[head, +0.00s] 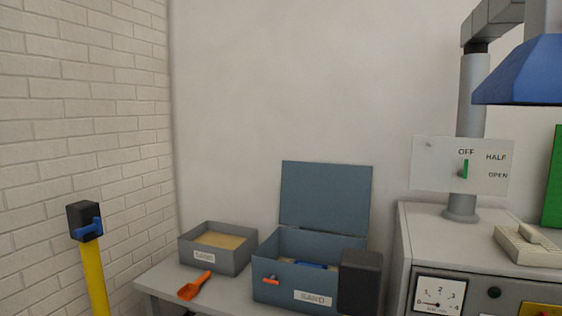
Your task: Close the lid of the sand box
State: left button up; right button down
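The sand box (277,288) is a blue-grey bin with a white label reading SAND on its front. It stands on the grey bench in the lower middle of the head view. Its flat blue-grey lid (326,196) is open and stands nearly upright at the back, in front of the wall. A small orange piece (271,280) is on the box's front. A blue object (311,265) shows inside the box. A dark grey block (360,284) covers the box's right front corner. Neither of my grippers is in view.
A smaller open grey tray (214,259) of sand and an orange scoop (194,286) are left of the box. A grey cabinet (403,265) with a gauge stands at right. A yellow post (94,280) with a dark head stands at far left.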

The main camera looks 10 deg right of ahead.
aim_at(334, 198)
jog(key=u, duration=1.15)
jog(key=i, duration=1.15)
jog(key=z, duration=1.05)
